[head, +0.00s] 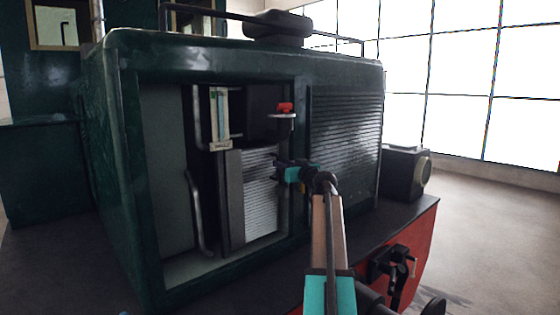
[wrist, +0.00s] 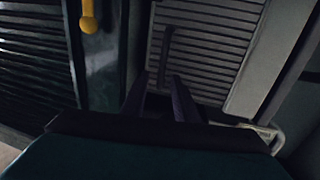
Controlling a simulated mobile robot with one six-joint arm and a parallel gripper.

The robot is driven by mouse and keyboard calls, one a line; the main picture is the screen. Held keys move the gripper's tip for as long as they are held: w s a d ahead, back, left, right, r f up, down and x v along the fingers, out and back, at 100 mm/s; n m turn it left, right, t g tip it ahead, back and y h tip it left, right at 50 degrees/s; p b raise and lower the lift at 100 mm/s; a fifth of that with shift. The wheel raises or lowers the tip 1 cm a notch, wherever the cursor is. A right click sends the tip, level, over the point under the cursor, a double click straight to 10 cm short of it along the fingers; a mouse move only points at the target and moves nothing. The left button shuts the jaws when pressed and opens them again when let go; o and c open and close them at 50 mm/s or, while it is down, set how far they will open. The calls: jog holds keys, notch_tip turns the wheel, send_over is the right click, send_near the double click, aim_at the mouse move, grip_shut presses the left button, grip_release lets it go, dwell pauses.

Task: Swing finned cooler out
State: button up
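The finned cooler (head: 261,185), a pale ribbed block with a dark side, stands upright inside the open compartment of the green engine casing. Its slatted face fills the upper middle of the wrist view (wrist: 205,60). A slim dark bar (wrist: 166,50), apparently a handle, runs along that face. My gripper (head: 278,163) is at the cooler's right edge. In the wrist view its two dark fingers (wrist: 160,78) are apart, with the bar's lower end in line with the gap. I cannot tell whether they touch it.
A red knob (head: 285,107) sits above my gripper. A louvred panel (head: 346,140) is on the right. A yellow handle (wrist: 90,16) shows in the wrist view.

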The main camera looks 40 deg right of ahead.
aim_at(278, 179)
jog(key=shift+p+x, duration=0.55)
jog(key=shift+x, duration=1.55)
grip_shut()
